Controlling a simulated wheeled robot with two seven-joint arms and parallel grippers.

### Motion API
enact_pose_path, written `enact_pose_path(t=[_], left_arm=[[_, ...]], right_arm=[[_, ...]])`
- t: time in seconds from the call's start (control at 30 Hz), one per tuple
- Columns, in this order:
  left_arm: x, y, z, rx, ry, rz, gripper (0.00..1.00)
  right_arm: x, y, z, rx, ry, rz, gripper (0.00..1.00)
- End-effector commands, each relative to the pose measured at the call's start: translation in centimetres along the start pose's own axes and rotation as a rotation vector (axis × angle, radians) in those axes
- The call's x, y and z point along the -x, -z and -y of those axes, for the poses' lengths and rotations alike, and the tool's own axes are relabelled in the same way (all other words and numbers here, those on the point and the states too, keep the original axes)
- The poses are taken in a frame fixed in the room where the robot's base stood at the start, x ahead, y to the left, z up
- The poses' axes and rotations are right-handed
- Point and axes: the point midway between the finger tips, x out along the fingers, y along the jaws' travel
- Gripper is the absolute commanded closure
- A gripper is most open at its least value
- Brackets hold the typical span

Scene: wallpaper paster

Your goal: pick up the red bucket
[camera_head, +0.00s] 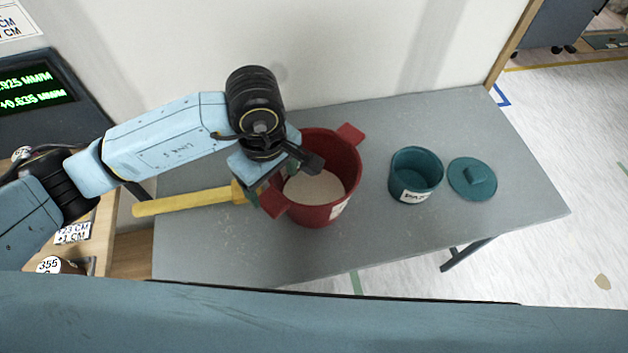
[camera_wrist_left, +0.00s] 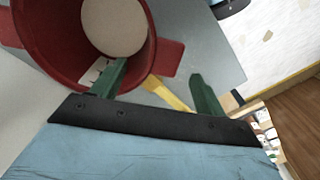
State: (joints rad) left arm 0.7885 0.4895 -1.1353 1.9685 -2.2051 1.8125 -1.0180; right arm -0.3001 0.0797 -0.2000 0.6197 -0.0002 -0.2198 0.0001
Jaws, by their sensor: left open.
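The red bucket (camera_head: 349,185) stands upright on the grey table, with a pale fill inside and red tabs at its left and right rim. It also shows in the left wrist view (camera_wrist_left: 52,62). My left gripper (camera_head: 263,190) is open over the left side of the bucket, by the near-left red tab. In the left wrist view, my left gripper's two green fingers (camera_wrist_left: 158,88) are spread apart. One finger overlaps the bucket's rim and the other is beyond the tab; I cannot tell whether they touch it. My right gripper is not in view.
A yellow-handled tool (camera_head: 185,203) lies left of the bucket, partly hidden by my gripper. A teal pot (camera_head: 416,177) and its teal lid (camera_head: 472,179) are to the right. The wall stands behind the grey table (camera_head: 230,250). The table's front is clear.

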Motion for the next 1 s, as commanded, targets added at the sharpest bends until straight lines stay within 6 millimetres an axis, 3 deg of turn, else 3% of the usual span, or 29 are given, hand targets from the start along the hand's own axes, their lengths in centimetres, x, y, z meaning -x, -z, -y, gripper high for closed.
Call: enact_pose_path(t=[0.33, 0.63, 1.0], left_arm=[[-4.5, 0.1, 0.8, 0.002, 0.003, 0.002, 0.27], [-5.1, 0.1, 0.8, 0.0, 0.001, 0.001, 0.27], [-5.1, 0.1, 0.8, 0.001, 0.001, 0.001, 0.74]], right_arm=[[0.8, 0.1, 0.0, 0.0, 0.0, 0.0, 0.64], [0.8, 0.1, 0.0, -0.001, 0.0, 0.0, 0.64], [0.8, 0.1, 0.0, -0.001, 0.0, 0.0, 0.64]])
